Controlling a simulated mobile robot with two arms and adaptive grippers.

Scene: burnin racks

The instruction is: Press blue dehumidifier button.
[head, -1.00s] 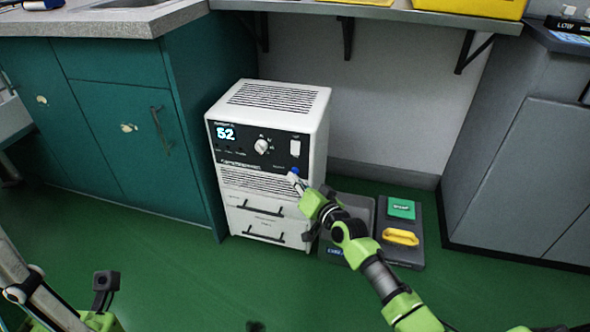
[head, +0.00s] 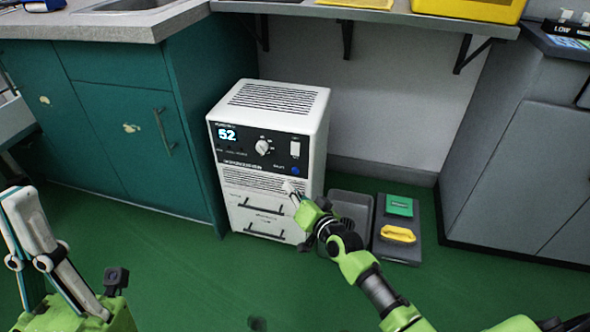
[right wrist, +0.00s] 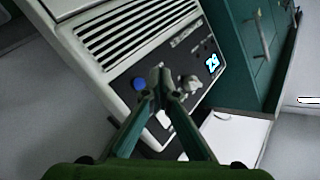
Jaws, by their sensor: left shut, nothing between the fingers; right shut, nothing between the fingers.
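The white dehumidifier (head: 268,100) stands on the floor beside the teal cabinet, its black panel showing a lit 52. Its round blue button (head: 295,171) is at the panel's lower right, uncovered. My right gripper (head: 289,187) is shut and empty, its tips just below and slightly left of the button, near the front grille. In the right wrist view the blue button (right wrist: 139,83) lies left of the shut fingertips (right wrist: 160,76); contact with the front cannot be told. My left gripper (head: 20,194) is shut and empty at the left edge, far from the dehumidifier.
A grey bin (head: 349,207) and a dark tray (head: 402,248) with a green box and yellow item are right of the dehumidifier. Teal cabinets (head: 135,150) stand left and a grey cabinet (head: 510,170) right. A shelf (head: 385,13) is above. The front floor is clear.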

